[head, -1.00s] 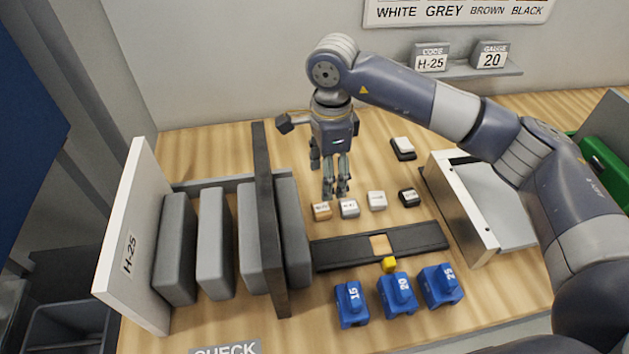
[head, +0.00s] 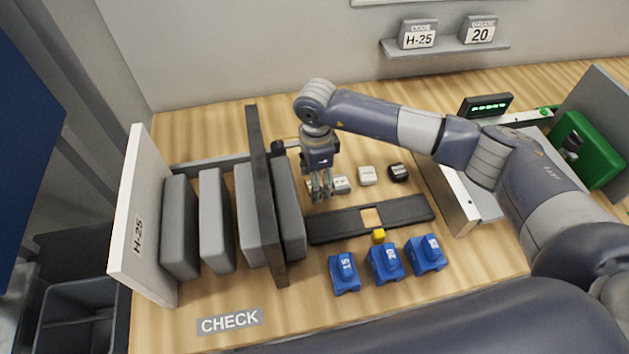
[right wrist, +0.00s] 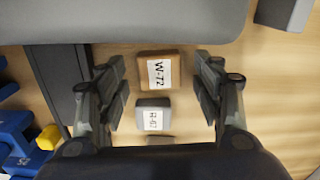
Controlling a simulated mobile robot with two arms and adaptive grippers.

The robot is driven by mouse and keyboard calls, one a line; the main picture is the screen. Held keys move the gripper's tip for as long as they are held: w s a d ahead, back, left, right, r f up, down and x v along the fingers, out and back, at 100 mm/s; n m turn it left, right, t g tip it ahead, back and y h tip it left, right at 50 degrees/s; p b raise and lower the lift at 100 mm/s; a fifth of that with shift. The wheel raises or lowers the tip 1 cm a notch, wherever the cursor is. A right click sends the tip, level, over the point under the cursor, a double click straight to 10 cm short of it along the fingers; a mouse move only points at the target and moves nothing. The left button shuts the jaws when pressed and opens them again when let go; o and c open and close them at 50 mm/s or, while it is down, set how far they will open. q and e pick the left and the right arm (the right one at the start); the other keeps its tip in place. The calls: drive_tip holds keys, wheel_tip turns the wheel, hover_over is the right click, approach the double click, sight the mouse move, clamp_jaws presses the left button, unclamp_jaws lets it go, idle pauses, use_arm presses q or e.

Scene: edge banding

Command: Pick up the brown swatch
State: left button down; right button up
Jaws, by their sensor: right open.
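The brown swatch (right wrist: 173,83) is a small block with a white label that appears to read W-72. In the right wrist view it lies on the table between the two spread fingers of my right gripper (right wrist: 161,90), with a gap on each side. In the head view the open right gripper (head: 321,188) points down over the left end of the swatch row and hides the brown swatch. The grey swatch (head: 342,185) lies just right of the fingers and also shows in the right wrist view (right wrist: 153,102). My left gripper is not in view.
A white swatch (head: 367,176) and a black swatch (head: 398,172) continue the row. Upright grey panels (head: 288,212) stand close left. A dark strip (head: 405,210), a yellow piece (head: 378,236) and blue numbered blocks (head: 386,263) lie in front.

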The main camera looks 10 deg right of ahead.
drive_tip(key=shift+c, duration=1.4)
drive_tip(key=c, duration=0.7)
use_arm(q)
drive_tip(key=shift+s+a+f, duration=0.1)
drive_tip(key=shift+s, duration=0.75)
